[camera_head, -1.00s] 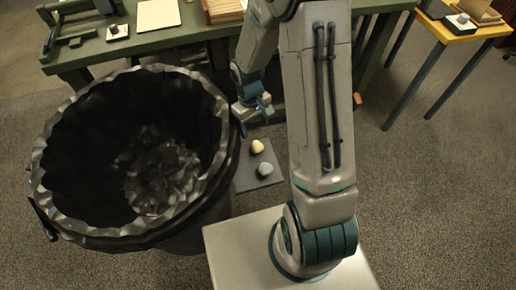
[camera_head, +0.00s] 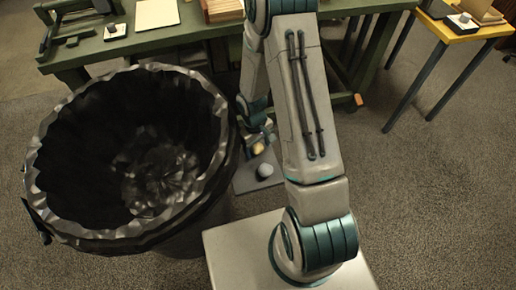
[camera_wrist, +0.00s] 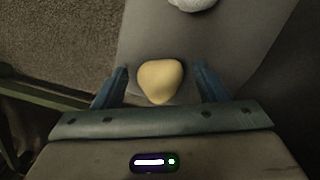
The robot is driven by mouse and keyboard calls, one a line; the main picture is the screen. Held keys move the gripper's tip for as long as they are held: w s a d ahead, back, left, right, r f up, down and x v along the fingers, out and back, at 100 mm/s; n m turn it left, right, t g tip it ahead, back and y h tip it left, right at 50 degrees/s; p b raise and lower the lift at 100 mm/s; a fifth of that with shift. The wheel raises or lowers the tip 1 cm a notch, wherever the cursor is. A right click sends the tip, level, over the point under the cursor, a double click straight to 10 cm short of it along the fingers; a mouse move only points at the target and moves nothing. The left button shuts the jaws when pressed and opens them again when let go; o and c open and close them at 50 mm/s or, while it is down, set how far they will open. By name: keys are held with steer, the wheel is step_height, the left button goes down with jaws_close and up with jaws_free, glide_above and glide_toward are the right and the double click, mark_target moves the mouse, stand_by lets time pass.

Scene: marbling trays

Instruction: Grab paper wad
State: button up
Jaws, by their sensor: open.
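A yellowish paper wad (camera_wrist: 160,80) sits between the two blue fingers of my gripper (camera_wrist: 162,73) in the wrist view. The fingers are open, with a gap on each side of the wad. In the head view, my gripper (camera_head: 258,137) is low over the grey mat (camera_head: 243,184), and the yellow wad (camera_head: 259,148) shows just below it, partly hidden. A pale grey wad (camera_head: 264,171) lies nearer on the same mat; it also shows, cut off, at the top of the wrist view (camera_wrist: 193,3).
A large bin with a black crumpled liner (camera_head: 45,130) stands close to the left of the mat. A green table (camera_head: 110,45) stands behind, and a yellow table (camera_head: 455,30) at the back right. The carpet at right is clear.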

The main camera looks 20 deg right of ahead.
steer(key=c, duration=1.1)
steer(key=shift+o, duration=0.2)
steer(key=shift+r, duration=0.15)
